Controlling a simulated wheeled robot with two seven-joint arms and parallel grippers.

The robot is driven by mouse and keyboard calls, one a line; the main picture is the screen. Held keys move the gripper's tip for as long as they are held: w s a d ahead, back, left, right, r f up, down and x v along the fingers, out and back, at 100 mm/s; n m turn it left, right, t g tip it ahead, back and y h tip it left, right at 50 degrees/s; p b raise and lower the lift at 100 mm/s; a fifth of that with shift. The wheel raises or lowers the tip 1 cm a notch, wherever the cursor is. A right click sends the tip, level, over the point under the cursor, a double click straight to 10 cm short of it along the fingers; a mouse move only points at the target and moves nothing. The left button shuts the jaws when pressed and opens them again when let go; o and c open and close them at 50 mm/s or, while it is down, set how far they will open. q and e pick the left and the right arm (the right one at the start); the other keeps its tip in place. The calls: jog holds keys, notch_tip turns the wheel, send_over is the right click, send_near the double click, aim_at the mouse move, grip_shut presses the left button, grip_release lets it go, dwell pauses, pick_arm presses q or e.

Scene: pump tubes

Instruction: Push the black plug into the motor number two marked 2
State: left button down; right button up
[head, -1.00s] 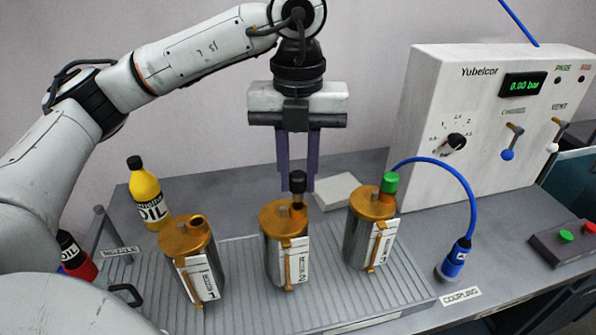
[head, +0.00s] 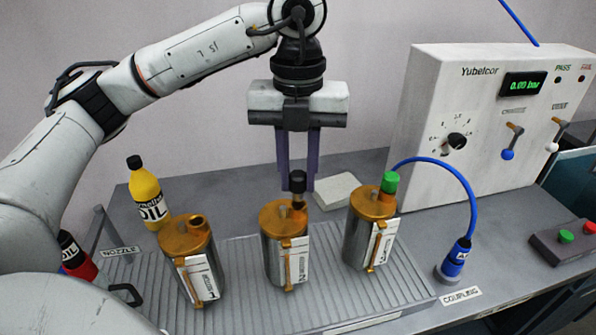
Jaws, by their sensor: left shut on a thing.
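Motor 2 (head: 273,248) is the middle orange-topped cylinder, with a label reading 2. The black plug (head: 298,182) is upright over the port at the right of motor 2's top. Its lower end meets the port, but I cannot tell how deep it sits. My left gripper (head: 298,180) points straight down from above. Its two purple fingers are shut on the plug's head. My right gripper is not in view.
Motor 1 (head: 180,240) stands left with an open port. Motor 3 (head: 358,240) stands right with a green plug (head: 389,182). A yellow oil bottle (head: 146,195) is behind motor 1. The blue coupling hose (head: 455,258) and white test box (head: 480,130) are at right.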

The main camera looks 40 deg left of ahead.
aim_at(298, 191)
pick_arm(q)
jog(key=shift+f+b, duration=1.4)
jog(key=shift+f, duration=0.4)
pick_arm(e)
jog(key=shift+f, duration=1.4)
pick_arm(q)
jog(key=c, duration=1.4)
grip_release()
jog(key=shift+c, duration=0.2)
notch_tip(298, 191, up, 5)
jog(key=shift+f+p, duration=0.15)
jog(key=shift+p, duration=0.25)
notch_tip(298, 191, up, 4)
jog(key=shift+r+p, duration=0.25)
jog(key=shift+p, duration=0.4)
jog(key=shift+r, duration=0.65)
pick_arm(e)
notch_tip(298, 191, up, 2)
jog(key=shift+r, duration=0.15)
pick_arm(q)
jog(key=shift+f, duration=0.1)
